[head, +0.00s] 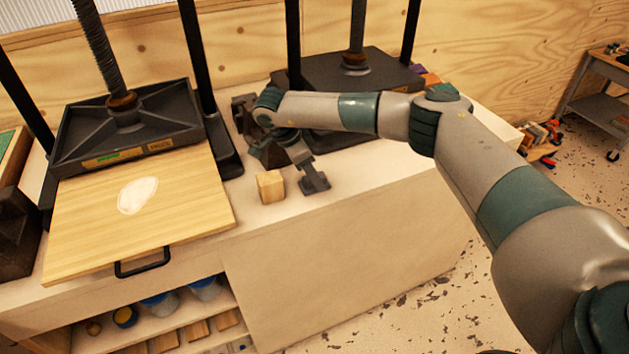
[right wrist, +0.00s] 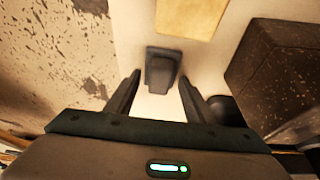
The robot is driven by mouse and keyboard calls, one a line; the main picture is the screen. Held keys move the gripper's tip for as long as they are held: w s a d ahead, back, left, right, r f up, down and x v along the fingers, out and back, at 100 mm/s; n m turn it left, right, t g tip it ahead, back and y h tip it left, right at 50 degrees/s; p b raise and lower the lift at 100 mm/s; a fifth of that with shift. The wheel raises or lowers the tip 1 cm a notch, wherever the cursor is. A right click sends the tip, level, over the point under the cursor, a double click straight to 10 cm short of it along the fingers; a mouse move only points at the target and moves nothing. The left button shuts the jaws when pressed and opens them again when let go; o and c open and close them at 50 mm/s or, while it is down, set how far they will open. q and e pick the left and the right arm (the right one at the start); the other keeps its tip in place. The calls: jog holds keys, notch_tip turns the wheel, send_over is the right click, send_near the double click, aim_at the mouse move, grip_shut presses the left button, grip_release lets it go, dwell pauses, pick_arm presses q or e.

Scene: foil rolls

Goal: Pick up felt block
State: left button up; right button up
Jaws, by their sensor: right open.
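The grey felt block (right wrist: 162,68) lies on the pale bench top in the right wrist view, in line with the gap between my fingers. It has a wide darker end and a narrower raised part. My right gripper (right wrist: 160,80) is open, one finger to each side of that gap, and I see no grip on the block. In the head view my right arm reaches in from the right and bends down over the bench; a dark grey shape is below its wrist, where I cannot clearly separate fingers from block. My left gripper is out of view.
A wooden cube (head: 270,188) stands left of the dark shape. A press (head: 125,125) with a wooden board (head: 85,225) stands at left. Another press (head: 345,75) is behind my arm. The bench's front edge is close; bare bench top (head: 385,170) lies to the right.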

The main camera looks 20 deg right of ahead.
jog(key=shift+c, duration=0.5)
jog(key=c, duration=1)
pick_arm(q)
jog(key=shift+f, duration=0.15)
pick_arm(e)
jog(key=shift+r, duration=0.2)
